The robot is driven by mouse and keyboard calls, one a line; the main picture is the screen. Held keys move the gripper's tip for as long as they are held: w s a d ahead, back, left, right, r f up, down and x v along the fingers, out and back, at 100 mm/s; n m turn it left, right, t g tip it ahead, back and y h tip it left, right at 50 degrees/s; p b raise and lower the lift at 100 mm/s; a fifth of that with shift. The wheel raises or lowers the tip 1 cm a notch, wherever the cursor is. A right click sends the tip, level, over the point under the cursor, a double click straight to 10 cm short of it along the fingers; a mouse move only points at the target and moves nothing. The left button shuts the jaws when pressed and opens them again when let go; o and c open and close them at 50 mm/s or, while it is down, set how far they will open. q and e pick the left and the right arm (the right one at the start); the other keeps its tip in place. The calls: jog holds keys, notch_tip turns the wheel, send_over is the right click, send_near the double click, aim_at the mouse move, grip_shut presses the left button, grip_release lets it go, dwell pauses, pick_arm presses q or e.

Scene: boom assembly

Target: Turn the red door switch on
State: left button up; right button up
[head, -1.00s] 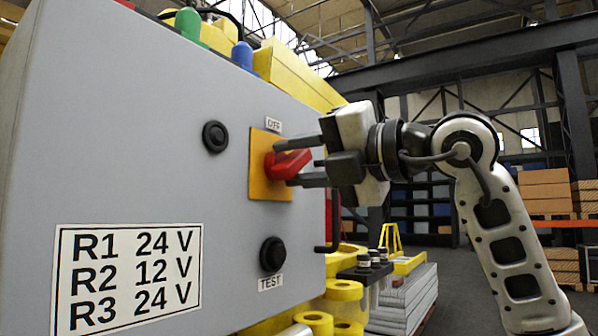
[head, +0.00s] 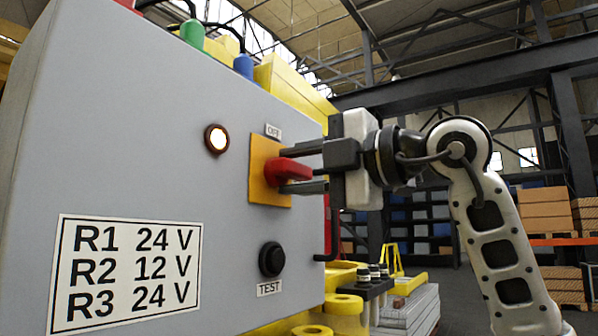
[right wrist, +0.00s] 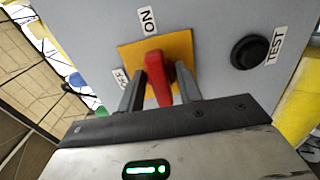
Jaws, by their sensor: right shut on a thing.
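The red door switch (head: 288,170) sits on a yellow-orange plate (head: 262,192) on the front of the grey panel. In the head view its handle lies about level, with an OFF label (head: 273,131) above the plate. In the right wrist view the red handle (right wrist: 158,82) points toward the ON label (right wrist: 148,20), with OFF at the left. My right gripper (head: 290,168) is shut on the handle, one finger on each side of it. A round lamp (head: 217,139) left of the plate is lit. My left gripper is not in view.
A black TEST button (head: 272,258) is below the switch. A label sheet with R1, R2 and R3 voltages (head: 128,264) is at the panel's lower left. Stacked boxes (head: 548,212) are far behind at right.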

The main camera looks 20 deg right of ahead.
dwell(0.3)
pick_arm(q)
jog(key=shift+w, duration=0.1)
pick_arm(e)
jog(key=o, duration=0.6)
pick_arm(q)
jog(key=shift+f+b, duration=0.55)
jog(key=shift+b, duration=0.7)
pick_arm(e)
jog(key=v, duration=1.6)
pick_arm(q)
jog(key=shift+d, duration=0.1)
pick_arm(e)
jog(key=shift+w+f, duration=0.1)
